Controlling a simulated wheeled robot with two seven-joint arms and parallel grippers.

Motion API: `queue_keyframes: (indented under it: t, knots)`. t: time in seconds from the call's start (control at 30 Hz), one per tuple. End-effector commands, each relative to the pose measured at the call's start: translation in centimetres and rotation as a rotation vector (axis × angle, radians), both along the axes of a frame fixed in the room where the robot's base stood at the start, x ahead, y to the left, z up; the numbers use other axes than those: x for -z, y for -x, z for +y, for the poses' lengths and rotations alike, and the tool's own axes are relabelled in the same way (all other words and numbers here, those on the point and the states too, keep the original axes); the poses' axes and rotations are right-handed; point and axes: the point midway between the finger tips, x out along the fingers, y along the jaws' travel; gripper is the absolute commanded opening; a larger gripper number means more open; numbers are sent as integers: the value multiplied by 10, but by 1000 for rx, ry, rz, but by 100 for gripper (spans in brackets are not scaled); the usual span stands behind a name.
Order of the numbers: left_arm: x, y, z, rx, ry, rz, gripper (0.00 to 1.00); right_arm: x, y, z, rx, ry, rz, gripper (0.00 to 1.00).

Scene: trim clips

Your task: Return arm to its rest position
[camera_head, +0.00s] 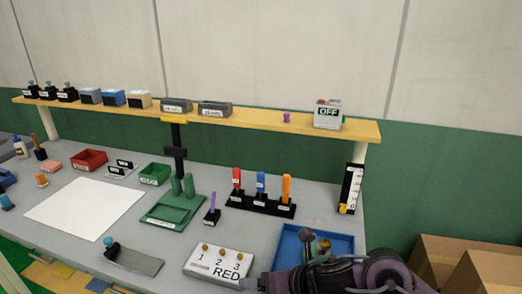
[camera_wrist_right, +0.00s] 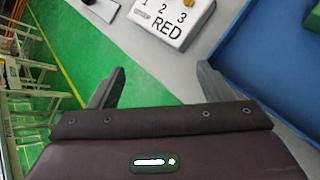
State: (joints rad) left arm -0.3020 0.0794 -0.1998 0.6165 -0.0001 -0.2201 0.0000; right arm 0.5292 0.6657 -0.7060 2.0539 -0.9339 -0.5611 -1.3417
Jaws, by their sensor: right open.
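My right arm comes in at the bottom right of the head view. Its gripper (camera_head: 264,283) is low in front of the bench, just right of the white numbered block marked RED (camera_head: 218,262). In the right wrist view the two fingers of this gripper (camera_wrist_right: 160,82) are spread wide with nothing between them. Beyond them show green floor, the RED block (camera_wrist_right: 175,18) and the blue tray (camera_wrist_right: 285,60). In the head view the blue tray (camera_head: 345,243) is behind my right arm, which hides its front part. My left gripper is not in view.
A white sheet (camera_head: 85,207) lies on the bench. A green fixture (camera_head: 172,210), a rack of coloured-handled tools (camera_head: 262,203) and a gauge stand (camera_head: 350,188) stand there. A shelf (camera_head: 260,119) runs behind. Cardboard boxes (camera_head: 450,262) are at right.

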Motion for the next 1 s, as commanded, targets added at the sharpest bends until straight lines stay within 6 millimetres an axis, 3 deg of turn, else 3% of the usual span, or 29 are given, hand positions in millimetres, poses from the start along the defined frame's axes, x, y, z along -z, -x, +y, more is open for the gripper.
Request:
queue_keyframes:
  t: [0.07,0.17,0.33,0.5,0.7,0.9,0.93,1.0]
  knots:
    - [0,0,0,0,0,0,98,-6,7,14,239,-194,121,72]
    - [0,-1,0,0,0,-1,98,-12,8,6,579,-430,293,72]
    - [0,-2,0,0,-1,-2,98,3,22,-47,1221,-801,629,72]
    - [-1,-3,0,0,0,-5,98,33,56,-104,1759,-1041,862,72]
    - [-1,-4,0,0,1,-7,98,62,104,-150,2234,-1202,1006,72]
    - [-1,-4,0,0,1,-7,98,82,153,-182,2636,-1306,1063,72]
    - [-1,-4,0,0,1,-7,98,84,161,-186,-2625,1283,-1038,72]
    - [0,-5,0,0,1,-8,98,104,154,-184,-2631,1274,-1038,72]
